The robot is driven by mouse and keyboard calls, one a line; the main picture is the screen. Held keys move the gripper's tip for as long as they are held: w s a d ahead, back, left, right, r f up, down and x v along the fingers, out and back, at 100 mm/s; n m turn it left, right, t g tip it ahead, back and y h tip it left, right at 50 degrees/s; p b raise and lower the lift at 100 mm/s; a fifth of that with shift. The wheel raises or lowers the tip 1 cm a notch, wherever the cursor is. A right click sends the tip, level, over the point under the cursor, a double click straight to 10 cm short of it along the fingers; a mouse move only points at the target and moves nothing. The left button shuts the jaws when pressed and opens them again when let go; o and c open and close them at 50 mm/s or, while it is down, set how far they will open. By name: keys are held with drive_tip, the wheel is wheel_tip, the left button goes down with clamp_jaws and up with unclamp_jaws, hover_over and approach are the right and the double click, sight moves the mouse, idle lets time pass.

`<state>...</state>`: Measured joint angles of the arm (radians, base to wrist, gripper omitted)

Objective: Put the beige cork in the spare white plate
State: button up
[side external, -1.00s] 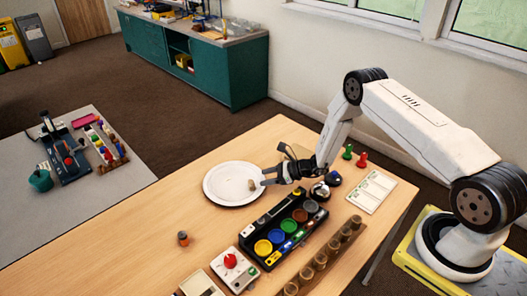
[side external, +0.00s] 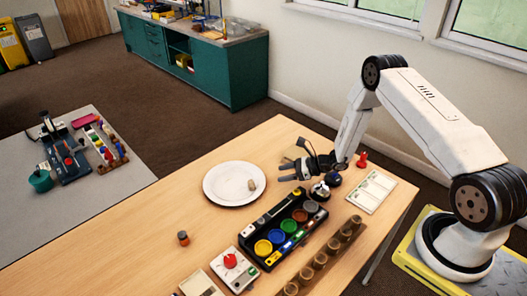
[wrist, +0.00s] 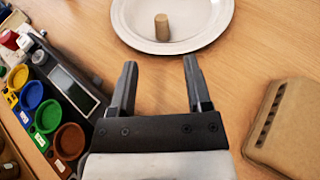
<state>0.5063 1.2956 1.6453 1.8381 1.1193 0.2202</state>
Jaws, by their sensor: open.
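The beige cork (side external: 252,184) rests on the white plate (side external: 222,190), right of the plate's middle in the side view. In the wrist view the cork (wrist: 162,27) stands near the middle of the visible part of the plate (wrist: 205,38), whose far part is cut off. My gripper (side external: 281,173) is open and empty, to the right of the plate and apart from it. In the wrist view both fingers (wrist: 160,82) are spread, with bare table between them and the cork beyond their tips.
A black tray of coloured cups (side external: 285,228) lies in front of my gripper. A tan slotted box (wrist: 290,125) is right in the wrist view. A red pawn (side external: 361,160) and a white card (side external: 371,191) are at the right. The table left of the plate is clear.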

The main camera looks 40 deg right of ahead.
drive_tip(key=shift+s+a+r+n+g, duration=0.1)
drive_tip(key=shift+a+r+n+g, duration=0.3)
drive_tip(key=shift+a, duration=0.1)
drive_tip(key=s+a+r+n+g+h, duration=0.3)
drive_tip(key=s+a+r+n+h, duration=0.1)
drive_tip(key=s+r+n, duration=0.6)
drive_tip(key=s+a+r+n+g+h, duration=0.3)
drive_tip(key=s+r+n, duration=0.7)
drive_tip(key=n, duration=0.7)
drive_tip(key=shift+a+r+g+h, duration=0.25)
drive_tip(key=shift+a+g+h, duration=0.25)
drive_tip(key=shift+h, duration=0.5)
